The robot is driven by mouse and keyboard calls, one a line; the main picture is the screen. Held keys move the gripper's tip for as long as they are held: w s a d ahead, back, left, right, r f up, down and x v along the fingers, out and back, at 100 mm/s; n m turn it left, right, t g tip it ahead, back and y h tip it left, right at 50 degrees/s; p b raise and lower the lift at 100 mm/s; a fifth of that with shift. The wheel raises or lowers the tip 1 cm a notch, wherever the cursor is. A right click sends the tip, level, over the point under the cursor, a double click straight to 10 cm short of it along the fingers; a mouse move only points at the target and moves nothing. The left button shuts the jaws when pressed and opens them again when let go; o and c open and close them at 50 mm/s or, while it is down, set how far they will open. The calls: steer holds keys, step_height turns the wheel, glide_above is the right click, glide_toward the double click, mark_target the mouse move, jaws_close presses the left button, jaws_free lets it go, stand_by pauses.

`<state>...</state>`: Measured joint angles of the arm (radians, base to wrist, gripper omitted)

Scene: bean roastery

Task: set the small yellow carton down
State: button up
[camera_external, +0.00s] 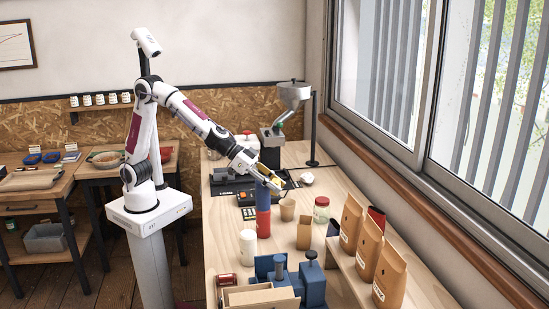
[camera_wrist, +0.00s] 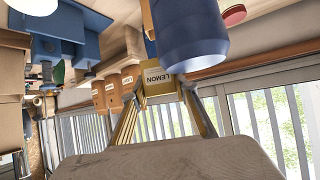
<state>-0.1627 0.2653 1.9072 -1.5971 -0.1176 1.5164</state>
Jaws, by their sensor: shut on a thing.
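The small yellow carton (camera_wrist: 162,76), its end lettered LEMON, shows in the wrist view between the fingertips of my gripper (camera_wrist: 160,92). My gripper is shut on it. In the external view my gripper (camera_external: 272,183) is above the bench, over or close to a blue cylinder (camera_external: 263,198) on a red one (camera_external: 263,222). The carton is too small and too covered by the fingers to make out clearly there. In the wrist view a large blue cylinder (camera_wrist: 190,38) is close to the carton; I cannot tell whether they touch.
A white bottle (camera_external: 248,247), open cardboard box (camera_external: 304,232), paper cup (camera_external: 287,209) and red-lidded jar (camera_external: 321,210) stand nearby. Kraft bags (camera_external: 367,248) line the window side. A blue device (camera_external: 312,282) is at the front. Bare bench (camera_external: 225,245) shows at left.

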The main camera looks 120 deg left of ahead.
steer(key=s+d+f+m+h, duration=0.2)
steer(key=s+d+f, duration=0.15)
steer(key=d, duration=0.65)
steer(key=s+d+f+m+h, duration=0.15)
steer(key=d+f, duration=0.35)
steer(key=d, duration=0.6)
steer(key=w+a+r+n+g+y, duration=0.1)
steer(key=w+a+r+n+y, duration=0.55)
steer(key=w+a+r, duration=0.7)
steer(key=s+a+f+n+g+y, duration=0.1)
steer(key=a+n+g+y, duration=0.2)
steer(key=a, duration=0.5)
steer(key=s+a+f+n+g+y, duration=0.1)
steer(key=s+a+f+n+g, duration=0.15)
steer(key=a+n, duration=0.4)
steer(key=s+a+f+n+g+y, duration=0.1)
steer(key=s+a+f+n+g, duration=0.1)
steer(key=s+a+f+g, duration=0.1)
step_height(320, 180, down, 2)
steer(key=shift+s+a+f+g, duration=0.1)
steer(key=shift+s+a+g, duration=0.2)
steer(key=shift+g, duration=0.45)
steer(key=shift+n, duration=0.25)
